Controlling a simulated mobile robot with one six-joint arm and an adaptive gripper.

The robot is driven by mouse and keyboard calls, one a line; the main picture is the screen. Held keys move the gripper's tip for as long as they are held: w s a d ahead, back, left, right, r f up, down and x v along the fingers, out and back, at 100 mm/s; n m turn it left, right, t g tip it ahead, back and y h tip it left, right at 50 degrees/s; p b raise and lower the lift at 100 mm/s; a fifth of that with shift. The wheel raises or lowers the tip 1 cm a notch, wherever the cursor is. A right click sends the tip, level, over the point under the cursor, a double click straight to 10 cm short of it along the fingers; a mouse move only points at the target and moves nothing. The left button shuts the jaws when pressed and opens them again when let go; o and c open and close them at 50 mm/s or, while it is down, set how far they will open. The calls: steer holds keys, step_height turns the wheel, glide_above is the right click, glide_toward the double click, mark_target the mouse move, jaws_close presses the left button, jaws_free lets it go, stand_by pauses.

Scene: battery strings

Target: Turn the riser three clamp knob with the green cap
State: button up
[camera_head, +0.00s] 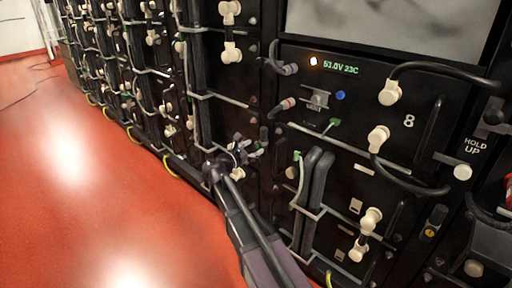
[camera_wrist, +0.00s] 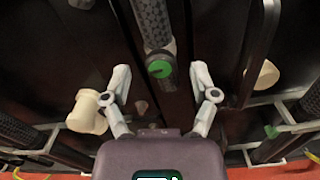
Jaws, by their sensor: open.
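My gripper (camera_wrist: 161,76) is open, with one pale finger to each side of the green cap in the picture. Clear gaps show between the cap and both fingers. How far the fingertips are from the cap in depth I cannot tell. In the head view my gripper (camera_head: 246,153) is low at the rack front, left of the unit marked 8. The knob is hard to pick out there.
Cream connectors (camera_wrist: 87,111) stand left of my fingers, and another (camera_wrist: 267,76) stands to the right. Thick black cables (camera_head: 317,187) and pale rails (camera_head: 222,98) run close by on the rack. The red floor (camera_head: 75,165) at left is mostly open.

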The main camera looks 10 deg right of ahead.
steer(key=shift+w+d, duration=0.3)
steer(key=shift+d, duration=0.1)
jaws_close()
